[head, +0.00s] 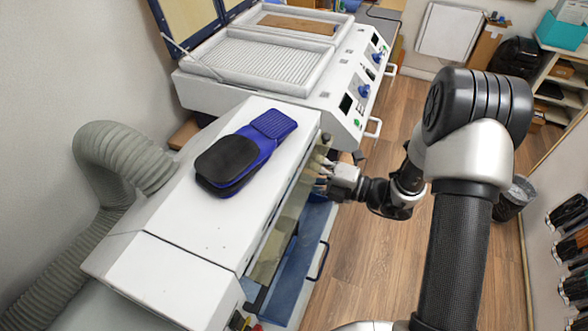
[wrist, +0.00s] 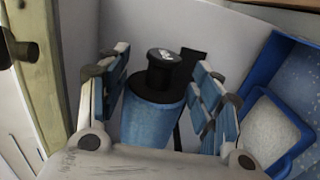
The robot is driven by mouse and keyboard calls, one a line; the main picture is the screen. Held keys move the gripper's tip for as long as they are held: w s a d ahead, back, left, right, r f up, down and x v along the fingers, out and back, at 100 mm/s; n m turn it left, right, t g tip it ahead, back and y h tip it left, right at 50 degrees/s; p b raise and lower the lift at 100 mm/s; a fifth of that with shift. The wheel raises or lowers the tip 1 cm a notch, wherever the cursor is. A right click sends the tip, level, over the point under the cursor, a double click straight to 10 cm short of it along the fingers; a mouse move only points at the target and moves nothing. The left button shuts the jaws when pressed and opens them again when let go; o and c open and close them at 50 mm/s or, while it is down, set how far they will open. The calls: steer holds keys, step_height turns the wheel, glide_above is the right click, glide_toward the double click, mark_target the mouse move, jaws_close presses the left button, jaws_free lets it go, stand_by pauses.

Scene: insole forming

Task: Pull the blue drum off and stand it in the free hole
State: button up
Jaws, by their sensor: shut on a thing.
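The blue drum (wrist: 150,121) shows in the wrist view with a black collar and a black round cap on its end. It lies between the two fingers of my gripper (wrist: 156,66), which is shut on it. In the head view my gripper (head: 326,170) is at the open side of the white machine (head: 185,235), below its top edge. The drum cannot be made out there. Its mounting is largely hidden in the wrist view, so I cannot tell whether it is still attached. I cannot make out the free hole in either view.
A blue tray (wrist: 263,52) with a white pad is at the right of the wrist view. A pale post (wrist: 45,80) stands at the left. In the head view, a blue and black insole-shaped piece (head: 245,152) lies on the machine top.

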steer(key=shift+w+d, duration=0.2)
steer(key=shift+w, duration=0.45)
steer(key=shift+d, duration=0.1)
steer(key=p+v, duration=0.3)
steer(key=v, duration=1.2)
steer(key=shift+p, duration=0.35)
stand_by(0.3)
